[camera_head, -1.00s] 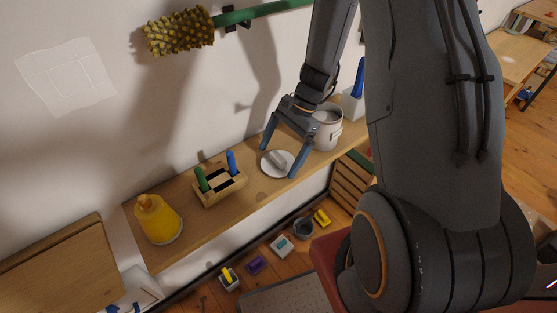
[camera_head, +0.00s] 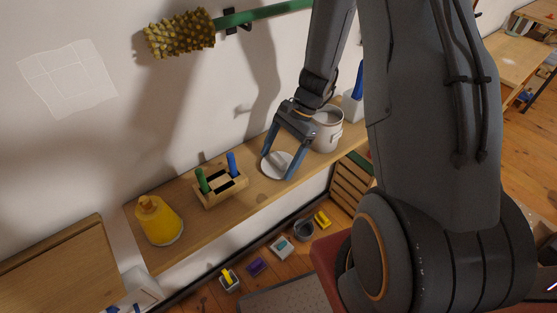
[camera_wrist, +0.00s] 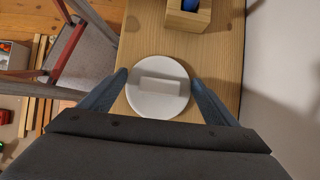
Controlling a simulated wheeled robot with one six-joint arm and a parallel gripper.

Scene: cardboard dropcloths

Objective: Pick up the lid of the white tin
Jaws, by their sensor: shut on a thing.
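The white round lid (camera_head: 273,173) with a raised bar handle is over the wooden shelf, left of the white tin (camera_head: 329,133), which stands upright and open. The lid also shows in the wrist view (camera_wrist: 158,104), level, with its bar handle upward. My gripper (camera_head: 277,166) comes down from above with its blue fingers on opposite sides of the lid. It is shut on the lid; in the wrist view my gripper (camera_wrist: 159,79) has a finger at each side of it. I cannot tell whether the lid touches the shelf.
A wooden holder (camera_head: 222,190) with green and blue handles stands left of the lid, and a yellow bottle (camera_head: 158,220) farther left. A white container (camera_head: 352,108) with a blue item stands beyond the tin. The wall (camera_head: 200,110) rises close behind the shelf (camera_head: 205,226).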

